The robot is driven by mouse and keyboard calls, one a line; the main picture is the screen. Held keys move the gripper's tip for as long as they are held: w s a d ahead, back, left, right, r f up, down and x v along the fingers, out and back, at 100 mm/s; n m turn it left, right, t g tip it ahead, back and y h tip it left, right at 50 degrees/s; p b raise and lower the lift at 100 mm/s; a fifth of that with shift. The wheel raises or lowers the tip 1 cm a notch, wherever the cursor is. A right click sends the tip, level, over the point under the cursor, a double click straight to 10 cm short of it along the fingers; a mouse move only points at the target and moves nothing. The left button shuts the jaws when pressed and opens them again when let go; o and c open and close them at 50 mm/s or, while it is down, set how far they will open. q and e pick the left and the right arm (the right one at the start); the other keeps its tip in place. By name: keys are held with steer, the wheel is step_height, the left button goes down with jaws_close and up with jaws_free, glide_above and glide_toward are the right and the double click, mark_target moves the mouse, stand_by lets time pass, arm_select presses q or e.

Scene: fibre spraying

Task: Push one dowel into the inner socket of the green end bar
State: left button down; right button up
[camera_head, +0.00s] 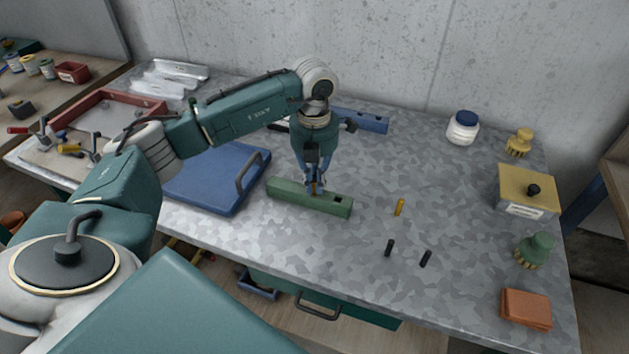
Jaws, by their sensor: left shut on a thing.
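The green end bar (290,192) lies on the grey mottled table, with a dark square opening near its right end. My left gripper (314,187) points down over the middle of the bar and is shut on a small dowel. The held dowel is mostly hidden between the fingers, with a little orange-yellow showing. I cannot tell how deep it sits in the bar. A loose yellow dowel (399,207) stands to the right of the bar. Two black dowels (390,247) (426,258) are nearer the front. My right gripper is not in view.
A blue board with a handle (215,176) lies left of the bar. A blue bar (366,121) is behind the arm. A white jar (463,128), yellow box (527,193), brushes (535,250) and orange block (526,308) line the right side. The table's middle right is mostly clear.

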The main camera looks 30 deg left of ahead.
mark_target(314, 181)
arm_select(q)
steer(key=shift+f+b, duration=0.3)
steer(key=shift+f, duration=0.2)
steer(key=c, duration=1.7)
jaws_free()
steer(key=shift+c, duration=0.2)
step_height(314, 181, up, 12)
steer(key=shift+r, duration=0.15)
